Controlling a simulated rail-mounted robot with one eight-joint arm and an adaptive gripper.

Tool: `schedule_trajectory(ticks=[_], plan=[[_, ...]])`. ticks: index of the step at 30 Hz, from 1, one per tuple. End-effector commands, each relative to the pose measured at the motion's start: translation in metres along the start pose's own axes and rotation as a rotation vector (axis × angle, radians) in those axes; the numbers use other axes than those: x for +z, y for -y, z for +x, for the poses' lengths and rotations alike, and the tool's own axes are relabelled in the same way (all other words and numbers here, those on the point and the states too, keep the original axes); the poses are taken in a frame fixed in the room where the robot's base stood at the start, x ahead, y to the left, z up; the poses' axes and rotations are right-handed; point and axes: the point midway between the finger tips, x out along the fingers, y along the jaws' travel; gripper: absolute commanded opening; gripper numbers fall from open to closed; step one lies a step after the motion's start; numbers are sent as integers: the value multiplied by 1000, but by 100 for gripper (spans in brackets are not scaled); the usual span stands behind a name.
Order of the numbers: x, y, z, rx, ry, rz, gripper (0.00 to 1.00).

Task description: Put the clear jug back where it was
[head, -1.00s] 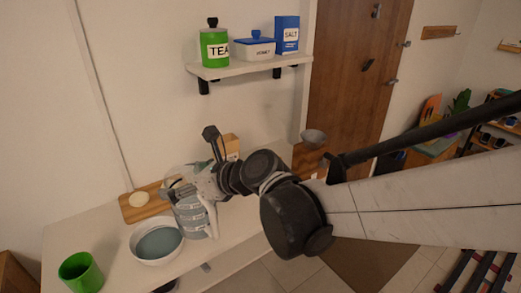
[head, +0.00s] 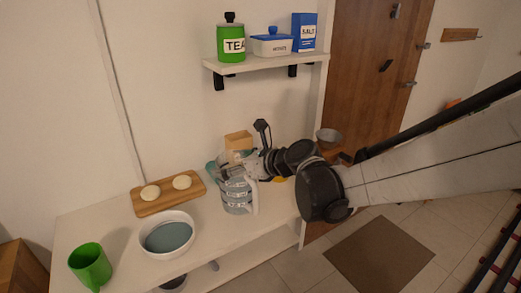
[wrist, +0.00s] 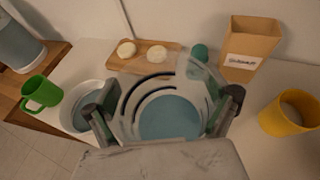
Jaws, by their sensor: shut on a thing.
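The clear jug (head: 236,197) holds bluish liquid and has dark markings and a pale handle. It is upright over the white counter, right of the bowl; I cannot tell whether its base touches the counter. In the wrist view the jug (wrist: 168,112) fills the space between my fingers, and I look down into it. My gripper (wrist: 165,112) is shut on the jug, one finger on each side. In the head view my gripper (head: 238,178) is at the jug's upper part and partly hides it.
A white bowl (head: 143,247) of bluish liquid and a green mug (head: 90,263) stand left. A wooden board (head: 163,205) with two pale rounds lies behind. A tan box (wrist: 245,45), teal-topped item (wrist: 200,52) and yellow mug (wrist: 288,112) are near the jug. A shelf (head: 265,62) hangs above.

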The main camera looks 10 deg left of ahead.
Motion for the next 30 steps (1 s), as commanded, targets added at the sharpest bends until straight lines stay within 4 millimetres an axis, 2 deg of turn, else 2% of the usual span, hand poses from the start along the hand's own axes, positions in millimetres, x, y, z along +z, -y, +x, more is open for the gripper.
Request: schedule_trajectory(ticks=[6, 15, 26, 27, 30], plan=[[-8, 5, 4, 1, 0, 0, 32], [-39, 4, 16, 1, 0, 0, 32], [-42, 4, 18, 1, 0, 0, 32], [-43, 4, 18, 1, 0, 0, 89], [-42, 4, 17, 1, 0, 0, 100]])
